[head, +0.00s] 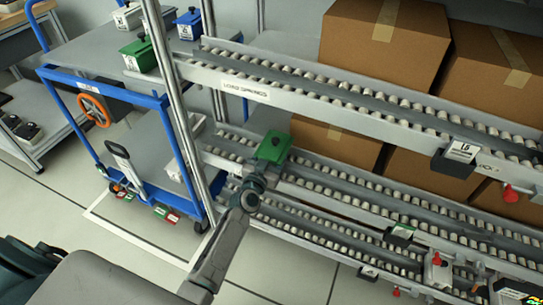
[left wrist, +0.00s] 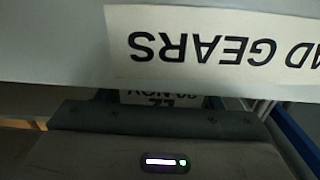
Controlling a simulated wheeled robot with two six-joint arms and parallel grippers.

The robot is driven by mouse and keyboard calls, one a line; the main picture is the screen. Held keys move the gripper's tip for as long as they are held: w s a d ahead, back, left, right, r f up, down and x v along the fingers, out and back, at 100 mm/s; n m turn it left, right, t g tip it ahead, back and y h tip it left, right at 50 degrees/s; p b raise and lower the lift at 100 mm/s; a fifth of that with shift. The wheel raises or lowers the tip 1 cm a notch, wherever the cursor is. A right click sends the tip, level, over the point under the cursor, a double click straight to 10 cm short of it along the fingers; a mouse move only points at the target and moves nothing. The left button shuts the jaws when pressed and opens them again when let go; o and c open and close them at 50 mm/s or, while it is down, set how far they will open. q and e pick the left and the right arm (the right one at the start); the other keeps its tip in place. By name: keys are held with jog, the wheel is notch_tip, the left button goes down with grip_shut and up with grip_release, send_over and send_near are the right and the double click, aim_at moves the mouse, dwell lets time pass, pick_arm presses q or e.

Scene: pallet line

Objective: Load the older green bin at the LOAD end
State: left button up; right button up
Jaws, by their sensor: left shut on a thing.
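In the head view my left gripper (head: 262,170) is shut on a green bin (head: 273,146). It holds the bin at the left part of the roller racks, in front of the middle lane (head: 330,182). Whether the bin touches the rollers I cannot tell. In the left wrist view, a bin label (left wrist: 160,97) shows upside down and partly hidden, with "NOV" on it. Another green bin (head: 139,55) with a white label stands on the blue cart's upper shelf; its date is too small to read. My right gripper is not in view.
A rail label (left wrist: 230,47) ending in "GEARS" fills the top of the left wrist view. A metal post (head: 175,95) stands left of the held bin. A blue bin (head: 189,25) is on the cart (head: 75,60).

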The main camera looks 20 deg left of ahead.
pick_arm(q)
jog(key=shift+f, duration=0.15)
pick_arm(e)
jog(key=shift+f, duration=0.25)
pick_arm(q)
jog(key=o, duration=1.5)
jog(key=shift+c, duration=0.2)
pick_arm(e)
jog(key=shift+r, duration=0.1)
pick_arm(q)
jog(key=shift+f, duration=0.1)
jog(key=s, duration=1.1)
jog(key=shift+a+b, duration=0.15)
jog(key=shift+b, duration=0.15)
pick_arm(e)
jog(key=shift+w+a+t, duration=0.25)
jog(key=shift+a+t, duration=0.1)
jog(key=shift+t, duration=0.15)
pick_arm(q)
jog(key=shift+w, duration=0.1)
